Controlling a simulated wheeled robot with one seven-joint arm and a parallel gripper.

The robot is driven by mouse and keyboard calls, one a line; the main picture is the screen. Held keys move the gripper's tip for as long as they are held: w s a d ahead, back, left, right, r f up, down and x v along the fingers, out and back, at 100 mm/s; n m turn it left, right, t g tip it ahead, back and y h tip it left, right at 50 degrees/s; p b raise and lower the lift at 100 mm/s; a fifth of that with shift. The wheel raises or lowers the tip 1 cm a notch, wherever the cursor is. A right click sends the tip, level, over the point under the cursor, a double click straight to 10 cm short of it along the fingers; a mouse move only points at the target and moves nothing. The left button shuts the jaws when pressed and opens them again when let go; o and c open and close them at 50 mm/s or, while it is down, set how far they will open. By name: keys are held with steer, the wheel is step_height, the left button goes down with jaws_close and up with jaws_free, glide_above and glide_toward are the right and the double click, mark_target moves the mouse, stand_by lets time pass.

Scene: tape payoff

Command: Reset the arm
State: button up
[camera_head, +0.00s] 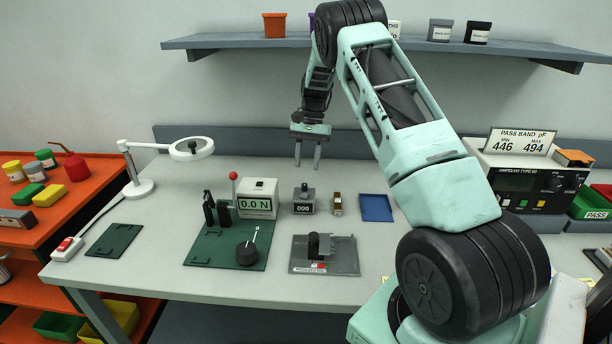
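My gripper (308,163) hangs above the back part of the grey workbench (170,262), fingers pointing down. Its two fingers are spread apart with nothing between them. My arm rises from the lower right, bends near the shelf and comes down to the gripper.
A green plate (200,249) carries a black knob (247,254). A grey fixture (340,256), blue tray (376,208) and lamp (190,149) stand on the bench. A shelf (270,42) runs behind. A meter (525,185) is right; an orange cart (75,215) is left.

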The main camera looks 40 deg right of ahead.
steer(key=shift+v, duration=0.8)
steer(key=a+r+n, duration=0.1)
steer(key=a, duration=0.3)
steer(key=a+r+n, duration=0.1)
steer(key=a, duration=0.4)
steer(key=a+r+n, duration=0.1)
steer(key=a, duration=0.3)
steer(key=shift+w+a+r, duration=0.2)
steer(key=shift+r, duration=0.15)
steer(key=s+a+r+n+h, duration=0.1)
steer(key=s+a+r+n, duration=0.15)
steer(key=a, duration=0.55)
steer(key=s+a+r+n, duration=0.1)
steer(key=s+a+n, duration=0.25)
steer(key=a, duration=0.55)
steer(key=s+a+r+n+h, duration=0.15)
steer(key=s+a+n, duration=0.35)
steer(key=s+a, duration=0.75)
steer(key=s+f+n+t, duration=0.1)
steer(key=s+n, duration=0.5)
steer(key=s, duration=0.8)
steer(key=shift+s+a+f+t+h, duration=0.2)
steer(key=shift+s+f+t+h, duration=0.15)
steer(key=shift+t, duration=0.25)
steer(key=shift+r, duration=0.1)
